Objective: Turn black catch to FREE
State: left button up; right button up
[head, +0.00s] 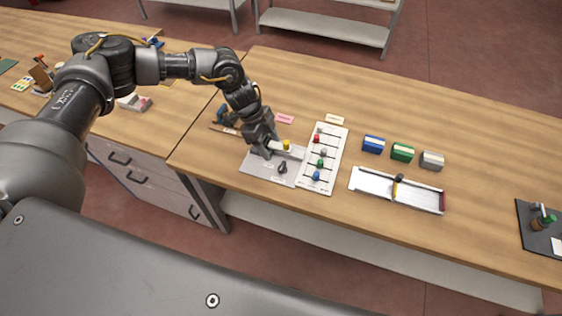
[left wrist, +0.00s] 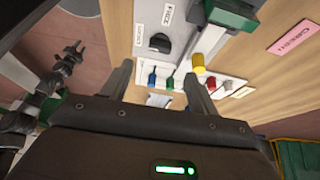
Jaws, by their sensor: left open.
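The black catch (head: 282,167) is a small dark knob on a light grey plate (head: 259,172) on the bench. In the left wrist view the black catch (left wrist: 158,44) stands between two small white labels. The one beside it (left wrist: 167,13) seems to read FREE; the other (left wrist: 138,35) is too small to read. I cannot tell the catch's exact setting. My left gripper (head: 268,148) is over the plate, up and left of the catch. In its wrist view the left gripper (left wrist: 158,82) is open, with nothing between its fingers. My right gripper (left wrist: 74,50) seems to show small there.
A yellow knob (head: 286,145) stands beside my left gripper. A white panel (head: 313,180) with several coloured sliders lies right of the plate. Blue (head: 373,144), green (head: 402,152) and grey (head: 432,160) blocks and a white tray (head: 372,184) are further right. The bench front is fairly clear.

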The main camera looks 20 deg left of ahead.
aim_at(282, 165)
pick_arm(q)
jog(key=p+x, duration=0.2)
jog(key=x, duration=0.6)
jog(key=shift+d+f, duration=0.3)
jog(key=shift+f, duration=0.3)
jog(key=c, duration=1)
